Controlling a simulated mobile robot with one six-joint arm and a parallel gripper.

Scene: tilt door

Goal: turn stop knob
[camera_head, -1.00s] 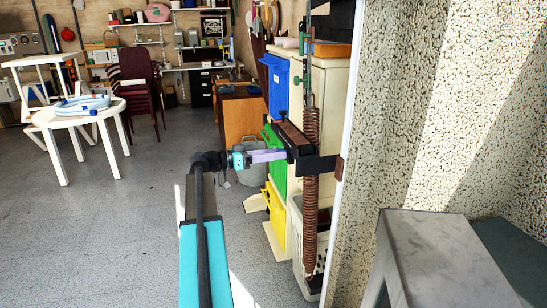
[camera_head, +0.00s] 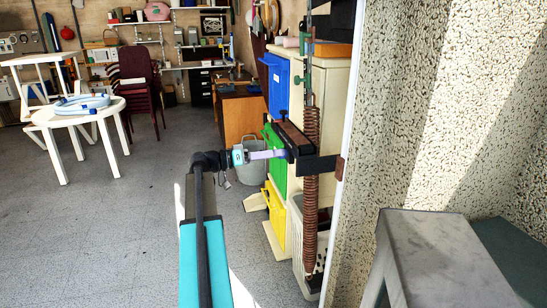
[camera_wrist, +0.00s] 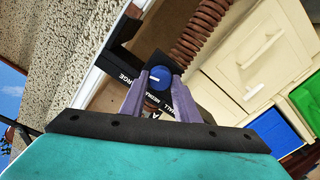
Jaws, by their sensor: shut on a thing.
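The stop knob is a round blue dial (camera_wrist: 155,77) with a short white mark, on a black panel (camera_wrist: 126,62) with white lettering, partly readable as "SMALL", "MEDIUM" and "LARGE". In the wrist view my gripper (camera_wrist: 158,84) has its two purple fingers on either side of the knob and is shut on it. In the head view my gripper (camera_head: 283,153) reaches right to the dark box (camera_head: 294,138) on the door mechanism. The knob face is hidden there.
A rusty coil spring (camera_head: 311,210) hangs vertically just beside the box. A speckled wall (camera_head: 400,120) is close on the right, with a grey-topped stand (camera_head: 440,245) in front. Coloured drawers (camera_head: 280,75) stand behind.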

